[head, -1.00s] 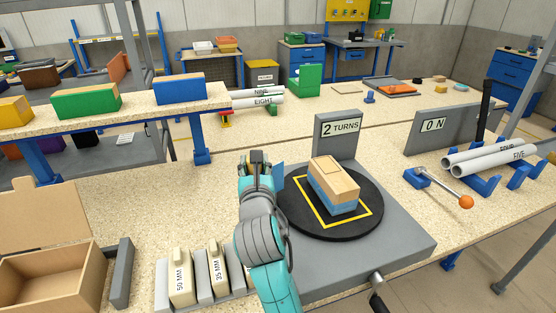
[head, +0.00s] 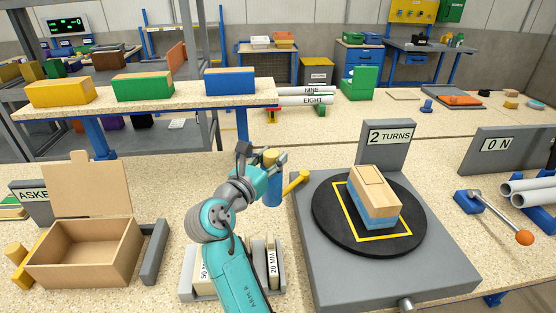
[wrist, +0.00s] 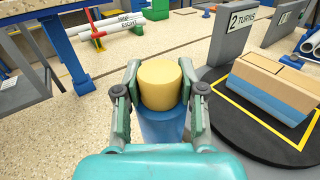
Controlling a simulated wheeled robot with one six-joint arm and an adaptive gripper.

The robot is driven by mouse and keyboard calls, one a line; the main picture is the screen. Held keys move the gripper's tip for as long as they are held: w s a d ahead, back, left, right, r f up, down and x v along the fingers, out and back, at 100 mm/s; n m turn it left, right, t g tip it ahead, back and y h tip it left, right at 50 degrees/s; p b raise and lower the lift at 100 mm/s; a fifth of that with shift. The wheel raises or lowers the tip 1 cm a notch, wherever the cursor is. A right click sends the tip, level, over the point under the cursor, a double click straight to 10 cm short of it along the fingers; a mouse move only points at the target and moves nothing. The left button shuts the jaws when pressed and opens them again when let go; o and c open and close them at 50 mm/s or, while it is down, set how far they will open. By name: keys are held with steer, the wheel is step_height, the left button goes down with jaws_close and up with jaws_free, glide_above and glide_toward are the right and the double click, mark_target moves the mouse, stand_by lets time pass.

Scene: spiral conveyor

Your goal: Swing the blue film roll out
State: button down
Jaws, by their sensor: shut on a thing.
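The blue film roll (head: 272,192) stands roughly upright left of the turntable, with a pale yellow core end (head: 271,157) sticking out of its top. My gripper (head: 267,170) is shut on it. The wrist view shows a finger on each side of the yellow core (wrist: 160,84), with the blue film (wrist: 162,125) below, partly hidden by my gripper. A cardboard box (head: 376,188) with a blue band around its lower part sits inside the yellow square on the black turntable (head: 328,232). The roll is apart from the box.
A yellow peg (head: 297,182) slants up beside the roll at the grey base's edge. The "2 TURNS" sign (head: 388,140) stands behind the turntable. An open carton (head: 70,262) and a label-block rack (head: 280,287) are left and in front. The bench behind the roll is clear.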

steer(key=shift+a+f, duration=0.1)
steer(key=c, duration=0.7)
jaws_free()
steer(key=shift+a, duration=0.1)
steer(key=shift+o, duration=0.2)
steer(key=v, duration=1.2)
steer(key=shift+s, duration=0.1)
